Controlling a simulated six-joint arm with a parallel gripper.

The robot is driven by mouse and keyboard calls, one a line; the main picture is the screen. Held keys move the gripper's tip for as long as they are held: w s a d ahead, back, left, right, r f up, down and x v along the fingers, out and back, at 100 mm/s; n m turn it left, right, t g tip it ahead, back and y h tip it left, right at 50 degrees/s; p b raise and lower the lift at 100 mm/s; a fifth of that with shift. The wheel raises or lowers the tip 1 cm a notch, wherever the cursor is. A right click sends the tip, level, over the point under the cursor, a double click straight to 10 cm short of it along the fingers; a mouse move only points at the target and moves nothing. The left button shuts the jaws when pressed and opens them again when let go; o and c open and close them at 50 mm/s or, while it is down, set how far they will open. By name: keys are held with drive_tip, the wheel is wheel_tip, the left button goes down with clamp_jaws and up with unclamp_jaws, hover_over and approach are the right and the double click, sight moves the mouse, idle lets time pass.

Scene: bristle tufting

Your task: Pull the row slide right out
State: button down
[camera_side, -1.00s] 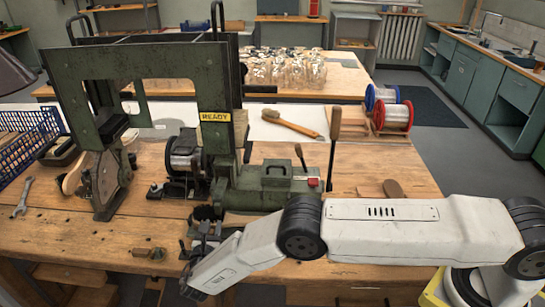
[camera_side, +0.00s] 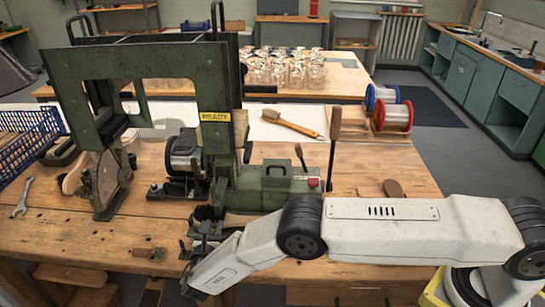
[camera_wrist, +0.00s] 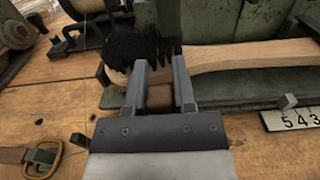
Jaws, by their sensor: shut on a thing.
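My gripper (camera_wrist: 159,70) reaches in at the front of the green tufting machine (camera_side: 265,192). It also shows in the side view (camera_side: 203,235), low at the machine's front. Its two fingers are closed on a small brownish part (camera_wrist: 158,98), which looks like the grip of the row slide; the fingers hide most of it. Just beyond the fingertips is a brush with black bristles (camera_wrist: 135,50) and a pale wooden handle (camera_wrist: 250,54) running right along the green ledge. A white scale plate (camera_wrist: 293,116) marked 5 4 3 is at the right, with a small grey block beside it.
A yellow READY sign (camera_side: 215,117) is on the machine frame. A brass-buckled strap (camera_wrist: 42,158) lies at the lower left. A wrench (camera_side: 22,197) and a blue basket (camera_side: 32,140) are on the left. The wooden bench (camera_side: 60,235) is mostly clear in front.

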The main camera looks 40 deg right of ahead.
drive_tip(key=shift+s+d+f, duration=0.1)
drive_tip(key=shift+s+d, duration=4.3)
drive_tip(key=shift+c, duration=2.2)
unclamp_jaws()
drive_tip(key=shift+a, duration=0.2)
drive_tip(key=shift+v, duration=3.8)
drive_tip(key=shift+d, duration=0.1)
